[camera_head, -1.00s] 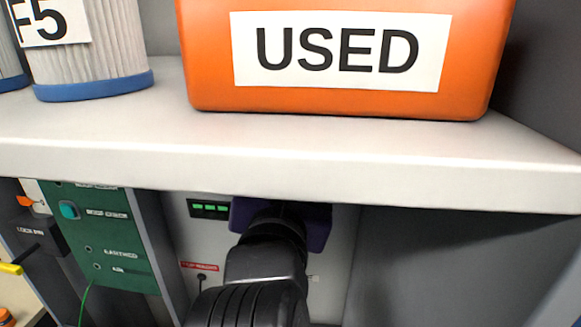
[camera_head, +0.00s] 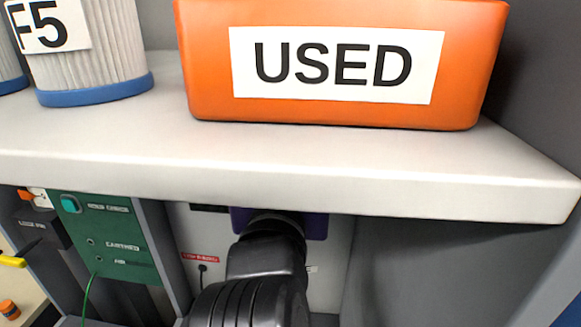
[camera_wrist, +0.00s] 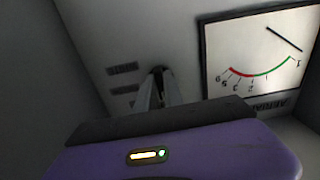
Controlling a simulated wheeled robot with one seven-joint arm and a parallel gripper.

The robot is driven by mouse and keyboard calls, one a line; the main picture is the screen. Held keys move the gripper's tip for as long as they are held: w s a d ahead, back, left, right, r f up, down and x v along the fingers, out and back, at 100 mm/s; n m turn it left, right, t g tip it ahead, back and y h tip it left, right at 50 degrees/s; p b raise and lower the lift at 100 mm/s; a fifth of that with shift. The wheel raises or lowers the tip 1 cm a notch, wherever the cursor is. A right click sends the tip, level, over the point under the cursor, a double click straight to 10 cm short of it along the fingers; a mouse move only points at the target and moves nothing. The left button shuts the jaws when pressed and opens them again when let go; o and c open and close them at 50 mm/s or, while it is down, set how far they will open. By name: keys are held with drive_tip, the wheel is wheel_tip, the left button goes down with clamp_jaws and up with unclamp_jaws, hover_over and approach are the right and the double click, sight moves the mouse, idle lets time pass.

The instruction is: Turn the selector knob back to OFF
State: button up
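The selector knob looks like a small dark piece (camera_wrist: 158,72) on the grey panel in the wrist view, mostly hidden by the fingers. My gripper (camera_wrist: 160,90) has its two pale fingers reaching to the panel there, one on each side of the dark piece. The gap is narrow, and I cannot tell whether they press on it. The knob's pointer and the OFF mark are not visible. In the head view my gripper's purple body (camera_head: 316,226) is under the shelf, and my black arm hides the fingers and knob.
A shelf (camera_head: 300,185) overhangs my arm closely, bearing an orange USED bin (camera_head: 340,112) and a pleated filter (camera_head: 90,60). A green panel (camera_head: 110,240) with a teal button is left. A gauge (camera_wrist: 260,55) sits beside the fingers in the wrist view. Open space lies right of my arm.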

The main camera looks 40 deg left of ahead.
drive_tip(key=o, duration=0.3)
drive_tip(key=shift+o, duration=0.2)
drive_tip(key=b+v, duration=0.2)
drive_tip(key=v, duration=0.6)
drive_tip(key=shift+w, duration=0.1)
